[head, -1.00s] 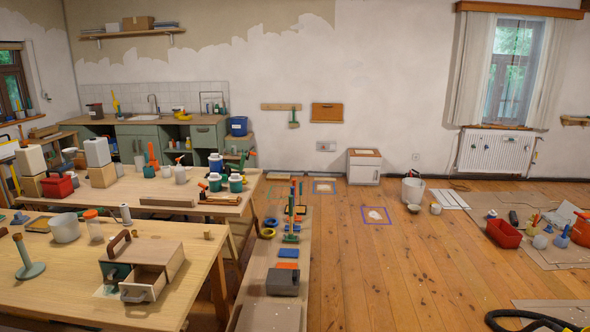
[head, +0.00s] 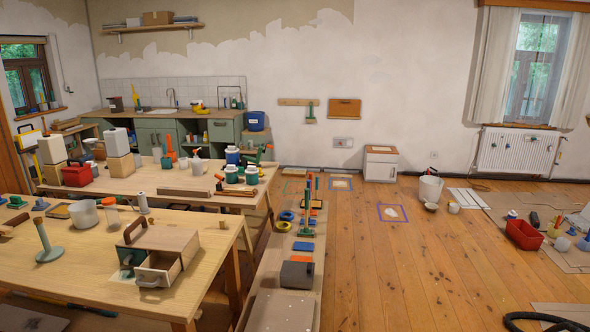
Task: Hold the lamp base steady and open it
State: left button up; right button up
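I cannot pick out a lamp base for certain. On the near table at the left stands a brown wooden box (head: 175,239) with a carry handle on top and a pale drawer (head: 156,272) pulled partly out at its front. Left of it, a teal round foot with an upright post (head: 46,245) stands on the same table. Neither of my grippers shows in the head view.
The near table (head: 90,290) also bears a grey-white pot (head: 84,214) and an orange-lidded jar (head: 110,212). A low bench (head: 275,275) with tools stands right of it. Behind is a second cluttered table (head: 120,180). The wooden floor (head: 395,270) at centre right is mostly clear.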

aim_at(50, 253)
jog(key=u, duration=1.55)
jog(key=i+j+z, duration=0.25)
jog(key=i+j, duration=0.35)
jog(key=i+j+z, duration=0.15)
jog(key=i+j, duration=0.15)
jog(key=i+j+z, duration=0.3)
jog(key=i+j, duration=0.2)
jog(key=j, duration=0.25)
jog(key=i+j+z, duration=0.1)
jog(key=j, duration=0.35)
jog(key=i+j+z, duration=0.15)
jog(key=i+j, duration=0.15)
jog(key=j, duration=0.15)
jog(key=i+j+z, duration=0.15)
jog(key=j, duration=0.3)
jog(key=i, duration=0.05)
